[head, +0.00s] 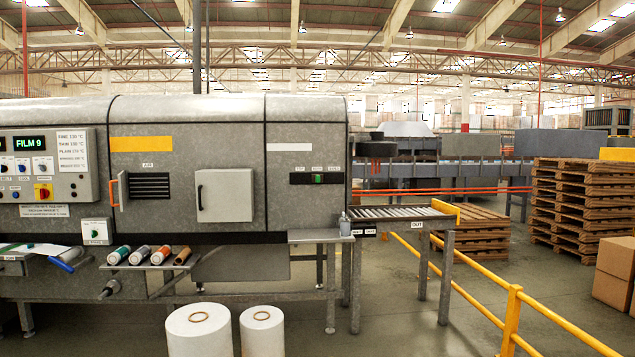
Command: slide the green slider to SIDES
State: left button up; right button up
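The green slider (318,178) is a small bright green block on a short black horizontal track (302,179). The track is on the grey machine's right-hand panel (306,205). The slider sits near the middle of the track, under the middle one of three small labels. The right label (334,168) appears to read SIDES; the lettering is tiny. Neither of my grippers shows in the head view.
A roller conveyor (392,212) extends right. Two white film rolls (198,330) (262,330) stand in front on the floor. A yellow railing (512,315) runs at the right.

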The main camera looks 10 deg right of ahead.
aim_at(318, 179)
jog(key=i+l+z, duration=0.3)
jog(key=i, duration=0.15)
jog(key=i+z, duration=0.25)
jog(key=i, duration=0.15)
jog(key=i+l+z, duration=0.1)
jog(key=i+z, duration=0.3)
jog(key=i, duration=0.45)
jog(key=i+j+z, duration=0.15)
jog(key=i+z, duration=0.2)
jog(key=i, duration=0.5)
jog(key=i+l+u, duration=0.2)
jog(key=i, duration=0.3)
jog(key=i+u, duration=0.15)
jog(key=i, duration=0.4)
